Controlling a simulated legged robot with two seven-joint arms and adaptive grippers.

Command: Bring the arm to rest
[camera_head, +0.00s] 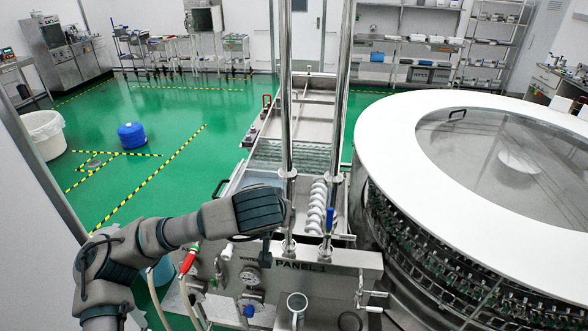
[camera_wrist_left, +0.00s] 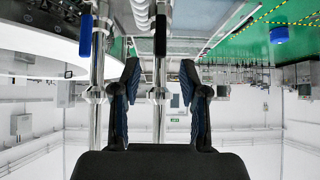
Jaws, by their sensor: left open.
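My left arm (camera_head: 165,235) comes in from the left in the head view and reaches across the front of the washer panel. Its gripper (camera_head: 263,209) is beside the left upright steel pipe; its fingers are hard to make out there. The left wrist view, which is upside down, shows the gripper (camera_wrist_left: 160,75) open, with two dark fingers apart and nothing held between them. A black handle (camera_wrist_left: 160,35) and a steel pipe show beyond the gap. My right arm and gripper are not in view.
Two steel pipes (camera_head: 286,100) rise from the panel (camera_head: 310,265); a blue handle (camera_head: 329,218) is by the right one. A large round white-topped machine (camera_head: 400,140) fills the right. A blue drum (camera_head: 131,135) and white bin (camera_head: 44,135) stand on open green floor at left.

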